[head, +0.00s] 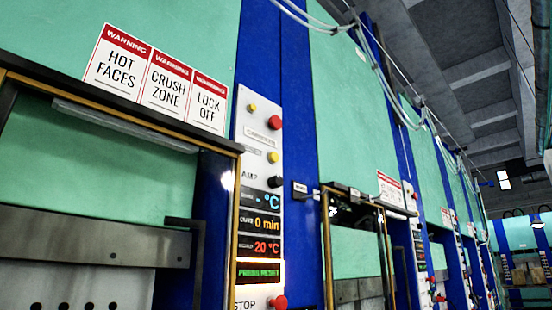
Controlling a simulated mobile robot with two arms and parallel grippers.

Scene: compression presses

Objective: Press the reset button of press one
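The nearest press (100,165) fills the left of the head view, with a narrow white control panel (262,140) on its blue right-hand post. On the panel a yellow button (273,157) sits beside a partly legible label ending in "SET". Above it are a red button (275,122) and a small yellow knob or lamp (252,107). Below it is a black knob (275,181) beside "AMP". A red button (279,302) beside "STOP" is at the bottom edge. No press number is readable. Neither gripper is in view.
Lit displays (260,224) show °C, 0 min and 20 °C. A dark, gold-edged door frame (120,115) borders the panel's left. More presses (352,130) recede to the right. Warning signs (168,80) are above the opening. The floor is out of view.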

